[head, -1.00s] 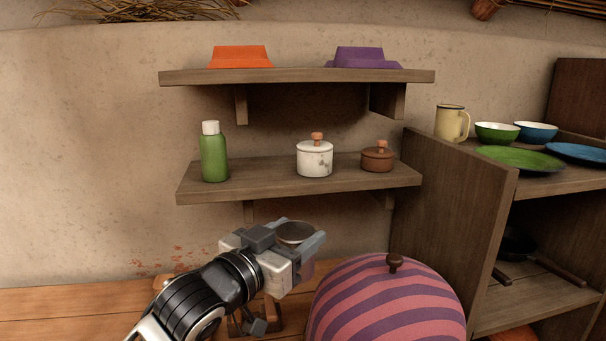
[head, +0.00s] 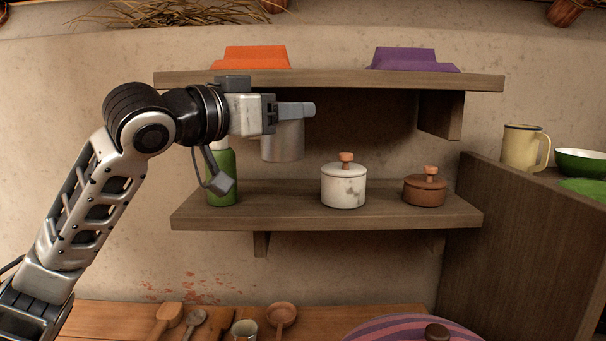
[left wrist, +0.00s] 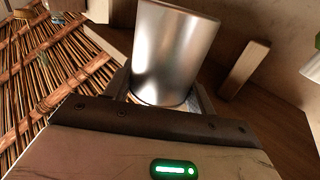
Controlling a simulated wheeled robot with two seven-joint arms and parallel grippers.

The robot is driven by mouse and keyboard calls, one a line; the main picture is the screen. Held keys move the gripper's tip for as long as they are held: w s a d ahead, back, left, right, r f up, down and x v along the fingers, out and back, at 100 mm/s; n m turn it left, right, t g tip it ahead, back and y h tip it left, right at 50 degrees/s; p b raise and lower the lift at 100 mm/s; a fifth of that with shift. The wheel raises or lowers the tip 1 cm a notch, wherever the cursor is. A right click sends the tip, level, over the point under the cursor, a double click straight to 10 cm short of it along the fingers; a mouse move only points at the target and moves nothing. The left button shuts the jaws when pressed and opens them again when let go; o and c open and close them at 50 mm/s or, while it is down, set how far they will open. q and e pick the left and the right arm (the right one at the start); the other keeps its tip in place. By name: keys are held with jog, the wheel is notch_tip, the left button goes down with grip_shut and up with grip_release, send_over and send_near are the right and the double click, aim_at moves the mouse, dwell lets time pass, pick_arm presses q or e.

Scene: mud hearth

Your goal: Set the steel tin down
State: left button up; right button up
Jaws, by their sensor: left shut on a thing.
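The steel tin (head: 283,143) is a plain grey cylinder, upright in my left gripper (head: 298,110), whose fingers are shut around its upper part. The tin hangs in the air in front of the gap between the two wall shelves, above the lower shelf (head: 400,217) and clear of its board. In the head view it is right of the green bottle (head: 222,180) and left of the white lidded pot (head: 344,188). The left wrist view also shows the tin (left wrist: 172,52) between the fingers. My right gripper is not in view.
The upper shelf (head: 330,82) bears orange and purple folded things and runs just above my gripper. A brown lidded pot (head: 425,191) stands right of the white one. The lower shelf has bare board between bottle and white pot. Spoons and a cup are on the bench below.

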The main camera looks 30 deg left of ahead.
pick_arm(q)
jog(key=shift+w+a+f, duration=0.5)
jog(key=shift+w+f, duration=0.9)
jog(key=shift+f, duration=0.4)
jog(key=shift+w+a+f, duration=0.55)
jog(key=shift+w+f, duration=0.9)
jog(key=shift+f, duration=0.3)
jog(key=shift+w+a+f, duration=0.5)
jog(key=shift+w+f, duration=0.9)
jog(key=shift+f, duration=0.4)
jog(key=shift+f, duration=0.2)
jog(key=o, duration=1.1)
jog(key=shift+c, duration=0.2)
jog(key=shift+r, duration=0.1)
